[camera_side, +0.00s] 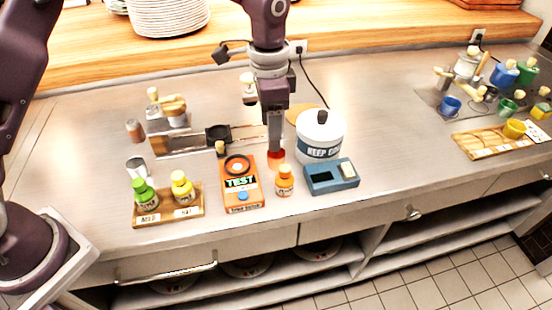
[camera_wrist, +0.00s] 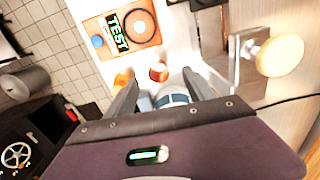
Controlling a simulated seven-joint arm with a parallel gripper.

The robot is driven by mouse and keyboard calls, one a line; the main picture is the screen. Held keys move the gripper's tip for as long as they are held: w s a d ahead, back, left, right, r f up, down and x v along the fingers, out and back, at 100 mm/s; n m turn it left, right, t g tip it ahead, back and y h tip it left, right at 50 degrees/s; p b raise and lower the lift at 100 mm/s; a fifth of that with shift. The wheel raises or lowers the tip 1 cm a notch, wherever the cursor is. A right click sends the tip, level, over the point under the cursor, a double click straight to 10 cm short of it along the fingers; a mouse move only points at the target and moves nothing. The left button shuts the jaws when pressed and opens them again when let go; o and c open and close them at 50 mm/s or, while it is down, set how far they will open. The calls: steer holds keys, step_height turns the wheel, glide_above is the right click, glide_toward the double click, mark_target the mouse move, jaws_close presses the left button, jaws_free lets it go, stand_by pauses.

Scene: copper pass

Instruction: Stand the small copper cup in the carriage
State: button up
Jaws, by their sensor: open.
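The small copper cup (camera_side: 277,154) stands on the steel counter between the orange tester and the white pot, partly hidden by my fingers in the side view. In the wrist view the cup (camera_wrist: 158,72) shows as a reddish round shape between and beyond my fingertips. My gripper (camera_side: 275,148) points down at the cup; the wrist view shows its fingers (camera_wrist: 161,78) apart. Whether they touch the cup I cannot tell. What looks like the carriage, a dark block (camera_side: 218,134), sits on a rail left of my gripper. Its inside is not clear.
The orange tester (camera_side: 241,184) is left of the cup, an orange bottle (camera_side: 284,181) in front, a blue box (camera_side: 332,177) front right. The white pot (camera_side: 320,142) stands close at right. A wooden rack (camera_side: 170,213) holds green and yellow bottles.

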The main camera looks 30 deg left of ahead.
mark_target(276, 154)
steer(key=f, duration=0.5)
steer(key=d+f, duration=0.1)
steer(key=f, duration=0.1)
steer(key=shift+w+f, duration=0.15)
steer(key=shift+f, duration=0.25)
steer(key=shift+r, duration=0.1)
jaws_close()
